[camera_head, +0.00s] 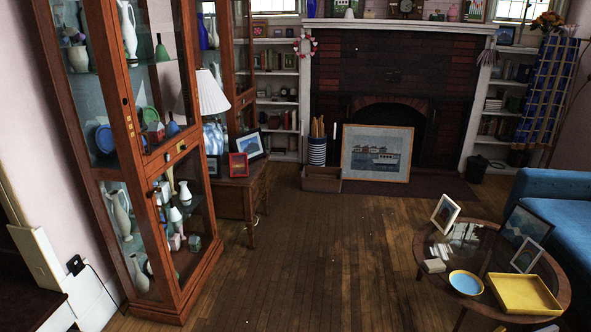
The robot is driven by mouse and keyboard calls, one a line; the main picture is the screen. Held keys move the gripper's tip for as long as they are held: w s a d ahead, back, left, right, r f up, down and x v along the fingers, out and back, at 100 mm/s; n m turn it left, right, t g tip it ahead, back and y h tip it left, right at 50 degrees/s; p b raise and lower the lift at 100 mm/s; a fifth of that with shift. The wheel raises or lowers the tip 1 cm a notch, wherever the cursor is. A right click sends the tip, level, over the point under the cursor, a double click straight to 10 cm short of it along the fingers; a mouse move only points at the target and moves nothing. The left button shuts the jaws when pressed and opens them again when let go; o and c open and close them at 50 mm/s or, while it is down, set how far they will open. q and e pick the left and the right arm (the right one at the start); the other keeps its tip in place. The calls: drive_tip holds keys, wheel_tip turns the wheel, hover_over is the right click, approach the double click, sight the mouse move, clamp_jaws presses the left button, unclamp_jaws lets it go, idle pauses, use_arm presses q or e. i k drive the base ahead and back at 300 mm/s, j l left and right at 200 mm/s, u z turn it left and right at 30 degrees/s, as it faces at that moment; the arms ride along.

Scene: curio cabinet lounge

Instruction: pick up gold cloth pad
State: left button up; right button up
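A flat yellow square thing (523,294) lies near the front right of the oval coffee table (425,246) at the lower right. It looks like a shallow tray with a raised rim. I cannot tell whether it is the gold cloth pad or holds it, and I see no other clear match. A blue dish with a yellow rim (466,283) sits just left of it. A small pale block (434,265) lies near the table's left edge. Neither of my grippers is in view.
Several picture frames (445,213) stand on the coffee table. A blue sofa (560,205) is close on its right. A tall glass cabinet (185,225) stands at left. The wooden floor (320,260) between cabinet and table is clear. A fireplace (395,125) is at the back.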

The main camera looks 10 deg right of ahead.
sight(431, 266)
drive_tip(key=i+z, duration=0.2)
drive_tip(key=i, duration=0.5)
drive_tip(key=i+z, duration=0.25)
drive_tip(key=i, duration=0.45)
drive_tip(key=i+j+z, duration=0.2)
drive_tip(key=i, duration=0.45)
